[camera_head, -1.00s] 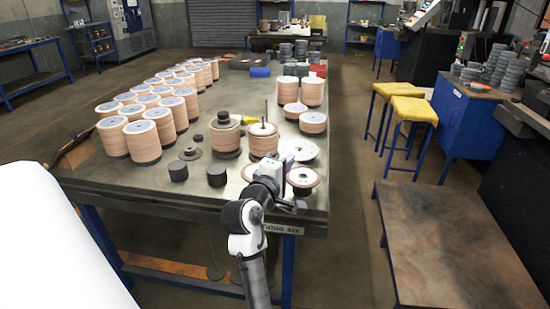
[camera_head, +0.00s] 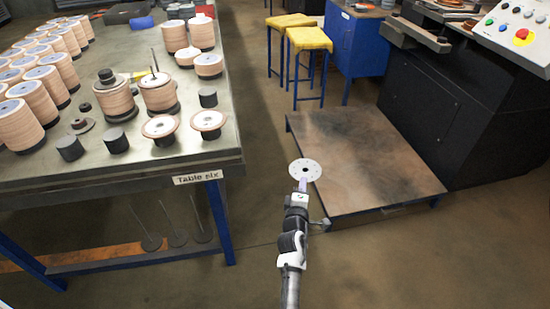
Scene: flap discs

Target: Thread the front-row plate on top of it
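A round pale plate (camera_head: 305,169) with a dark centre hole and small holes around it is at the tip of my gripper (camera_head: 303,185). My gripper looks shut on the near edge of the plate and holds it in the air, right of the table and in front of the low platform. A stack of tan discs with an upright rod (camera_head: 158,91) stands on the table, far left of my gripper. Two tan-rimmed plates, a left one (camera_head: 160,127) and a right one (camera_head: 208,121), sit on dark stands near the table's front edge. The finger contact is small in view.
The table (camera_head: 120,172) carries a capped stack (camera_head: 115,101), bare black cylinders (camera_head: 208,97) (camera_head: 69,148) and several tan stacks at left. A low brown platform (camera_head: 365,155) lies beyond my gripper. Yellow stools (camera_head: 309,39) stand behind. Floor between table and platform is clear.

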